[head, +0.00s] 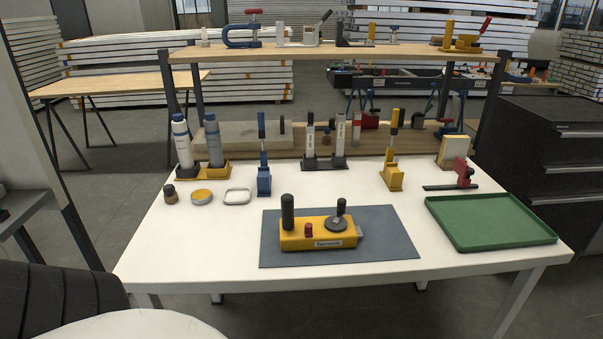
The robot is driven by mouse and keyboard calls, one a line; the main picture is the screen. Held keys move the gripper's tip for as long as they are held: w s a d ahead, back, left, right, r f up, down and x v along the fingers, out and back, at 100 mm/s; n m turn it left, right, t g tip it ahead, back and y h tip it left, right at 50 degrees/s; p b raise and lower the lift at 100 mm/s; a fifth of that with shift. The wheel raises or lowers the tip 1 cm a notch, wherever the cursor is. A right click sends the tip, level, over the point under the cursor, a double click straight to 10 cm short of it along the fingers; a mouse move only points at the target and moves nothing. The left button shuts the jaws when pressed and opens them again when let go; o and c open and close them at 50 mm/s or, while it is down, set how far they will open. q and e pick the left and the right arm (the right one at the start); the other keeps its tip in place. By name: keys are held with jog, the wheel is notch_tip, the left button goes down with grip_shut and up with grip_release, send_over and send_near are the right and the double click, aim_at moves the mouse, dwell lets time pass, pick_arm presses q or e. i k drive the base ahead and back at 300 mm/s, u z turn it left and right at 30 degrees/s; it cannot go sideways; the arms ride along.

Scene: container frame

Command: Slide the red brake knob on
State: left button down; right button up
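A yellow control box (290,243) with a white label (328,244) lies on a dark grey mat (390,250) at the front middle of the white table. A small red knob (308,230) sits on the box between a tall black grip (288,213) on the left and a round black knob (336,225) on the right. Its exact seating on the box is too small to tell. Neither of my grippers is in view.
A green tray (490,248) lies empty at the right. Bottles (212,140), a blue clamp (264,175), white-and-black tools (323,150), a yellow clamp (391,175) and a red-and-black tool (461,172) stand farther back. Small dishes (237,196) lie at left. The front table edge is clear.

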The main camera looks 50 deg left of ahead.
aim_at(308, 227)
jog(key=k, duration=0.7)
jog(key=u, duration=0.7)
jog(key=i, duration=0.5)
jog(key=u, duration=0.05)
